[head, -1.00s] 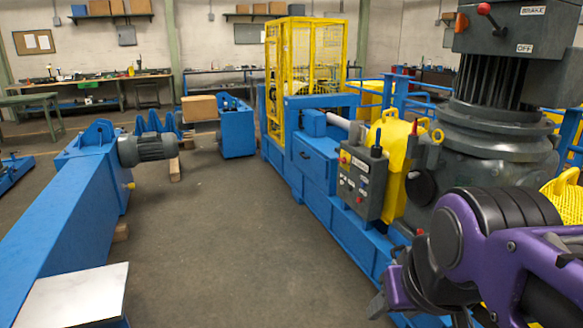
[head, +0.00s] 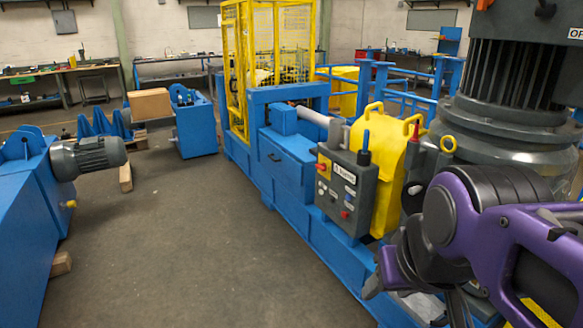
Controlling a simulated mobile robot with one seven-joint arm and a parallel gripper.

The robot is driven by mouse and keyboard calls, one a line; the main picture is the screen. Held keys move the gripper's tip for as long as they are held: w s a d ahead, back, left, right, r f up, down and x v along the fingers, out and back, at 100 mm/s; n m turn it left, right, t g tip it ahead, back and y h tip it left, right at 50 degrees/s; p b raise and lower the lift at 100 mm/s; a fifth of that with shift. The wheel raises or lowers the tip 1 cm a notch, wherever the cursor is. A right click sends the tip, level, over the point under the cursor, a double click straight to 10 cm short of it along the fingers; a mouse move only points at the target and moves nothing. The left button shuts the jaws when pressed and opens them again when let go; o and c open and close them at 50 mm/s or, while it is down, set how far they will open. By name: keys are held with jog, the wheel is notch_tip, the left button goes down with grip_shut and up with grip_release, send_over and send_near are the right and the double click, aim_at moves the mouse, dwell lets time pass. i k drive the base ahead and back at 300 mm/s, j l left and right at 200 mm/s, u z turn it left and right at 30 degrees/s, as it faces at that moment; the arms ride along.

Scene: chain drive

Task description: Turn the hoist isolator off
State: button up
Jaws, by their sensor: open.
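A grey control box (head: 345,190) stands on the blue machine frame, right of centre in the head view. On its face are a red-and-yellow switch (head: 323,166), pale labels and red buttons. I cannot read which control is the hoist isolator, nor its setting. Another grey box (head: 540,18) at the top right bears a cut-off label starting "OF". My gripper (head: 408,296), on my purple arm, is low at the right, in front of and below the control box. It is open, partly hidden by my arm, and apart from the switch.
A yellow cover (head: 378,165) and a large grey motor (head: 495,130) stand behind the control box. The blue machine frame (head: 285,205) runs away to a yellow cage (head: 270,70). Open floor (head: 180,240) lies to the left, beside a blue beam with a motor (head: 92,155).

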aim_at(322, 168)
jog(key=i+j, duration=0.15)
jog(key=i, duration=0.35)
jog(key=i+u, duration=0.35)
jog(key=i, duration=0.8)
jog(key=l, duration=0.05)
